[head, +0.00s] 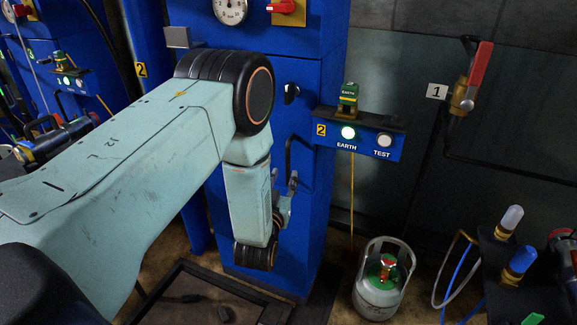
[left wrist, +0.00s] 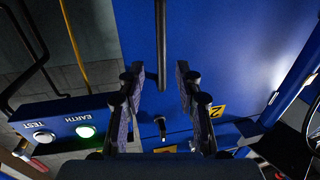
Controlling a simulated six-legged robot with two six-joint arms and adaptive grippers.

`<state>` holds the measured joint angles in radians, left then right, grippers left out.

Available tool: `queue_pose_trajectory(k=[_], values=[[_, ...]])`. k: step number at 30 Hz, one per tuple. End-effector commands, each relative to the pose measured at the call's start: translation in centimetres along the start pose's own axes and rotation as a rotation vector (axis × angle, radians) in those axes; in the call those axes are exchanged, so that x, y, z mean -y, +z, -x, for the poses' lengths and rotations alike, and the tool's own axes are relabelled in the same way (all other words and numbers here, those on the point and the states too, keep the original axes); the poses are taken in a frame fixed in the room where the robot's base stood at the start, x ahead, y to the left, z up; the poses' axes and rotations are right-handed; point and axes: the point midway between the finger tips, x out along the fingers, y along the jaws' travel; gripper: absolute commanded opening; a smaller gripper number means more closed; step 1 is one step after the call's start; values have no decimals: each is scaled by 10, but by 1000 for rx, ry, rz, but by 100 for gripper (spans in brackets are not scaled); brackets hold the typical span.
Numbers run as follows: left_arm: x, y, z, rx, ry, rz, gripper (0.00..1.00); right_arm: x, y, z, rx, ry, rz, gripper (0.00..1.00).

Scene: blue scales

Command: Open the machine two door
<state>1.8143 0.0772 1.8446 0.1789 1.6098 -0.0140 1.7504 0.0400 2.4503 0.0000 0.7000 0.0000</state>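Machine two is the tall blue cabinet (head: 297,225) in the middle of the head view; its blue door (left wrist: 215,35) fills much of the left wrist view and looks shut. A black vertical bar handle (head: 288,158) is on the door, partly hidden by my left arm. The handle also shows in the left wrist view (left wrist: 161,45). A black turn latch (head: 291,93) sits above it. My left gripper (head: 285,190) is at the handle's height. Its fingers (left wrist: 160,72) are open, one on each side of the handle's end in the picture; contact cannot be told. My right gripper is not in view.
A blue box with EARTH and TEST buttons (head: 372,143) juts out right of the cabinet; the EARTH one glows. A gas cylinder (head: 384,280) stands on the floor to the right. A red-handled valve (head: 470,80) is on the wall. A black-rimmed floor tray (head: 185,268) lies in front.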

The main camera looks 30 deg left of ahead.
Motion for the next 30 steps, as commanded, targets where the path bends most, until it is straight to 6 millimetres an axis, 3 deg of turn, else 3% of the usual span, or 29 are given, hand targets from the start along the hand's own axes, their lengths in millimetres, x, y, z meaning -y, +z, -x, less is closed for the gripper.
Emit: queue_pose_trajectory(k=[12,24,30], values=[[0,2,-59,1,0,1,35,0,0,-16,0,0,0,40],[0,1,-67,5,0,-1,35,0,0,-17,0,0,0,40],[0,2,-67,5,0,-1,18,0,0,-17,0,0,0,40]])
